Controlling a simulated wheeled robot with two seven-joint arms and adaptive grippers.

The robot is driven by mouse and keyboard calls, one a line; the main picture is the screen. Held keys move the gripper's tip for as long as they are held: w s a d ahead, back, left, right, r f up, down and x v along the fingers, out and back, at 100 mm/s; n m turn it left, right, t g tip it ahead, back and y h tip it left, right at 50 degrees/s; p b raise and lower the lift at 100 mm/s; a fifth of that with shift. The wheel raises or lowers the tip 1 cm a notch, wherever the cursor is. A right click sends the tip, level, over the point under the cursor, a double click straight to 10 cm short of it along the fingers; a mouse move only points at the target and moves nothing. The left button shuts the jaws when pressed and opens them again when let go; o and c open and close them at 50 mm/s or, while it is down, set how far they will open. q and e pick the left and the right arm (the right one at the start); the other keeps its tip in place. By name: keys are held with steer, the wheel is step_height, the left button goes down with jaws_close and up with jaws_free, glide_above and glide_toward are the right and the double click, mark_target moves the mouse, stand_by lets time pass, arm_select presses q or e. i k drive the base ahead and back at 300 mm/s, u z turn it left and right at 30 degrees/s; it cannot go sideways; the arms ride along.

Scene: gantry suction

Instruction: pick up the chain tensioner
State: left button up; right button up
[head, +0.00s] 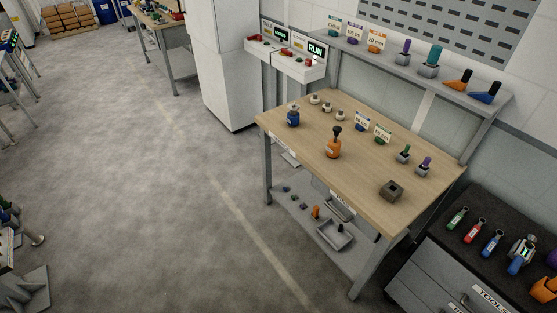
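I cannot tell for sure which object is the chain tensioner. On the wooden workbench (290,135) stand an orange piece with a dark knob (333,146), a blue piece with a knob on top (293,117) and a dark square block with a hole (391,190). Small green-topped (403,154) and purple-topped (424,165) pieces stand near the bench's right side. Several small pale pieces (327,106) sit toward the back. Neither of my grippers is in view.
A raised shelf (400,69) behind the bench holds several parts and cards. A dark-topped tool cabinet (440,245) with several tools stands at the right. A white cabinet (222,60) stands behind left. The grey floor (150,200) left of the bench is clear.

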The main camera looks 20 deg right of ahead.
mark_target(333, 149)
steer(key=u, duration=0.2)
steer(key=k, duration=0.4)
steer(key=u, duration=0.8)
steer(key=i, duration=1.85)
steer(key=z, duration=0.75)
steer(key=i, duration=1.15)
steer(key=z, duration=1)
